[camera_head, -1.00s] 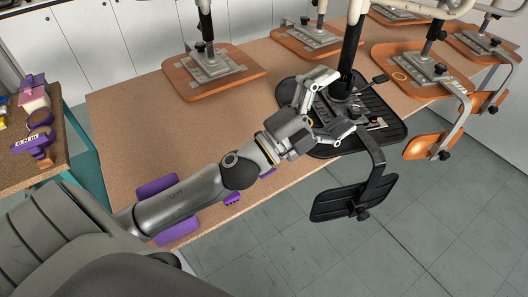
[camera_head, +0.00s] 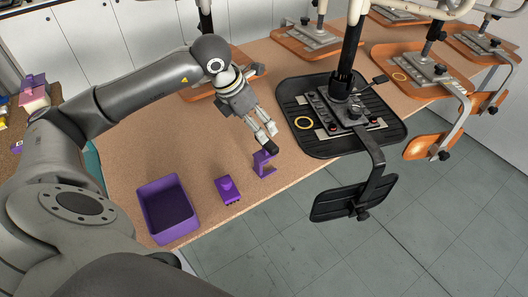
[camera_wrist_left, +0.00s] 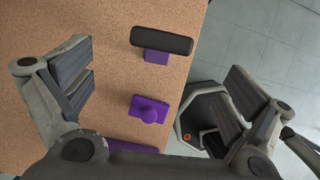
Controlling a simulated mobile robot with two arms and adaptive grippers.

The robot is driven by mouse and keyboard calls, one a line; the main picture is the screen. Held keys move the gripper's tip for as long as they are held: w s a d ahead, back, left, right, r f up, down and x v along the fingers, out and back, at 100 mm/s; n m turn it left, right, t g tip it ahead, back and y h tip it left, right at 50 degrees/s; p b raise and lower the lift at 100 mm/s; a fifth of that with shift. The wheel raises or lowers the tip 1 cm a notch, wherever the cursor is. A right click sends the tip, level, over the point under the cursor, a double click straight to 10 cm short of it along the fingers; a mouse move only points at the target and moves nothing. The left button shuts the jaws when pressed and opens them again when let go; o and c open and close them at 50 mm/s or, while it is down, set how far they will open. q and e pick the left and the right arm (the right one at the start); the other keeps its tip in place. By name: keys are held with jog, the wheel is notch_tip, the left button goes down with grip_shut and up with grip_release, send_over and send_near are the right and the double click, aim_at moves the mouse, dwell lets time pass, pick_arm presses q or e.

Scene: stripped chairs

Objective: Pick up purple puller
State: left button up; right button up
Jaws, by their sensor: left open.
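A purple bracket-shaped piece with a black cylindrical handle (camera_head: 264,163) stands near the table's front edge. In the left wrist view its black cylinder (camera_wrist_left: 162,41) lies across a purple base. A second purple piece, a block with a rounded knob (camera_head: 227,188), lies to its left; it also shows in the left wrist view (camera_wrist_left: 150,109). I cannot tell for certain which is the puller. My left gripper (camera_head: 266,133) is open and empty, pointing down just above the black-handled piece. In the left wrist view its fingers are spread wide on either side of both pieces. My right gripper is not in view.
An open purple bin (camera_head: 178,227) stands left of the pieces at the table's front edge. A black chair seat with a metal post (camera_head: 318,148) lies to the right. Brown chair seats (camera_head: 303,38) stand behind. Bare tabletop (camera_head: 130,150) lies at left.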

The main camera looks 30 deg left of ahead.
pick_arm(q)
jog(key=x, duration=0.4)
jog(key=shift+w+d+f+p, duration=0.1)
jog(key=shift+f+p, duration=0.25)
jog(key=p, duration=0.2)
send_over(265, 156)
jog(key=f, duration=0.4)
jog(key=shift+w+a+f, duration=0.15)
jog(key=shift+a+f, duration=0.2)
jog(key=shift+w+f, duration=0.15)
jog(key=shift+f, duration=0.15)
jog(key=c, duration=1.5)
jog(key=shift+r, duration=0.1)
